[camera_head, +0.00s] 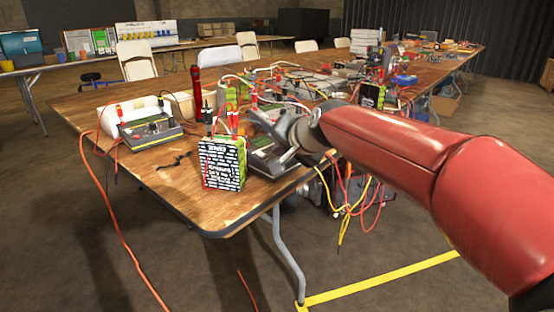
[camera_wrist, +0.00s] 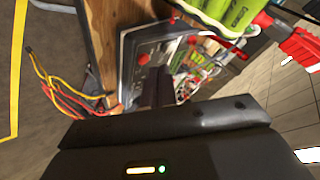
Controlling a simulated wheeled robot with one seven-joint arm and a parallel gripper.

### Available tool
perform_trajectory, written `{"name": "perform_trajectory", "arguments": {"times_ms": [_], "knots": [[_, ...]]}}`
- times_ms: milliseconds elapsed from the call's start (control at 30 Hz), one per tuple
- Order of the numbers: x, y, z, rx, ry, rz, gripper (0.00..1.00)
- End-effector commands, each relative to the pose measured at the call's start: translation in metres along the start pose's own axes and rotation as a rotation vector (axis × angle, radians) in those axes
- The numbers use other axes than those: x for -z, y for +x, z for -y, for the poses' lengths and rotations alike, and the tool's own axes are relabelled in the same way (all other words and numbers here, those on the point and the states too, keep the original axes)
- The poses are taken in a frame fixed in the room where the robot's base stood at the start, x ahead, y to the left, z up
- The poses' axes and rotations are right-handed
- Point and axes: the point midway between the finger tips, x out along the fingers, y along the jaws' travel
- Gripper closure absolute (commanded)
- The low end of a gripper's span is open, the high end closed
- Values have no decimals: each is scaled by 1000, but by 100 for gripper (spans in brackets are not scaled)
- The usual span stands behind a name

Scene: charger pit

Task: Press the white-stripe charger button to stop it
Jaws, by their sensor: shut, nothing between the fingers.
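A charger (camera_head: 268,160) with a grey panel sits at the near table edge, partly hidden behind my gripper (camera_head: 286,157) and a battery pack. The same charger (camera_wrist: 131,48) shows in the wrist view, with a red knob or button (camera_wrist: 143,59) on its face. My gripper's dark fingers (camera_wrist: 158,88) are together, with nothing between them, and point at this panel. Whether they touch it I cannot tell. A second charger (camera_head: 150,132) with a grey and yellow case stands further left, away from my gripper. I cannot make out a white stripe on either charger.
A battery pack (camera_head: 222,165) with a black-and-white printed face and green cells stands close left of my gripper. Red, yellow and orange cables hang off the table edge. The wooden table (camera_head: 190,195) is bare at its near left corner.

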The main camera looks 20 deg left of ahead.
Motion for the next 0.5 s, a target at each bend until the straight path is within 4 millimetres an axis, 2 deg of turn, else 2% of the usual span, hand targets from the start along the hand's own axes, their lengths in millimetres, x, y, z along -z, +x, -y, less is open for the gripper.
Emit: {"name": "perform_trajectory", "arguments": {"times_ms": [267, 500], "knots": [[2, -2, 1, 0, 0, -1, 100], [13, -17, 13, 0, 0, -2, 100]]}}
